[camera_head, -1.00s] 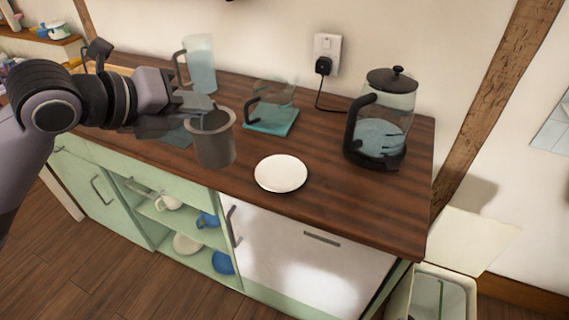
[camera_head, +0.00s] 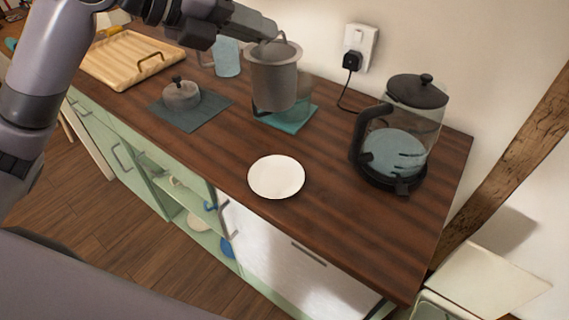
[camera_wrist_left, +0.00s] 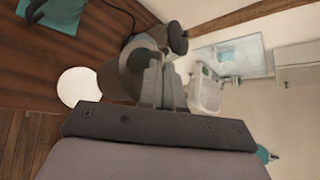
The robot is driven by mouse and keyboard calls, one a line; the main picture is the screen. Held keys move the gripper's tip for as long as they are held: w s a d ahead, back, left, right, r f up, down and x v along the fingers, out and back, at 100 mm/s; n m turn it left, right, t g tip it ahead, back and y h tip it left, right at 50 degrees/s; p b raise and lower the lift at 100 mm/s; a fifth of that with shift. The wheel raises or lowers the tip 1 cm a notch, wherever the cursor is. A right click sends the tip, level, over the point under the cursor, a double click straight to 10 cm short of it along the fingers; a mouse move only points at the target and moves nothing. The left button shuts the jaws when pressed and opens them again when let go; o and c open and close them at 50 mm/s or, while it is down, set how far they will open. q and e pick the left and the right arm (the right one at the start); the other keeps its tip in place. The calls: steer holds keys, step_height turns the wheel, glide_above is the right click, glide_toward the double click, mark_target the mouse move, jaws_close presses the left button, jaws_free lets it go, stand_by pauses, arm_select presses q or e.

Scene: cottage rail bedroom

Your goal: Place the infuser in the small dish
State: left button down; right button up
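The infuser (camera_head: 272,82) is a grey metal cup, held upright above the counter. My left gripper (camera_head: 268,38) is shut on its rim. In the left wrist view the infuser (camera_wrist_left: 112,76) is at the fingers (camera_wrist_left: 160,80), partly hidden by them. The small dish (camera_head: 276,178) is a round white plate, empty, near the counter's front edge. It also shows in the left wrist view (camera_wrist_left: 76,86), beside the infuser. In the head view the infuser is above and behind the dish, apart from it. My right gripper is not in view.
A glass pot (camera_head: 304,94) on a teal mat (camera_head: 298,122) is partly hidden behind the infuser. A grey lid (camera_head: 181,95) lies on a dark cloth (camera_head: 207,112). A black-handled glass kettle (camera_head: 405,140) stands right. Bare wood surrounds the dish.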

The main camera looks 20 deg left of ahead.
arm_select(q)
step_height(320, 180, down, 20)
steer(key=shift+b, duration=0.4)
stand_by(0.3)
steer(key=shift+f, duration=0.1)
steer(key=c, duration=1.3)
jaws_free()
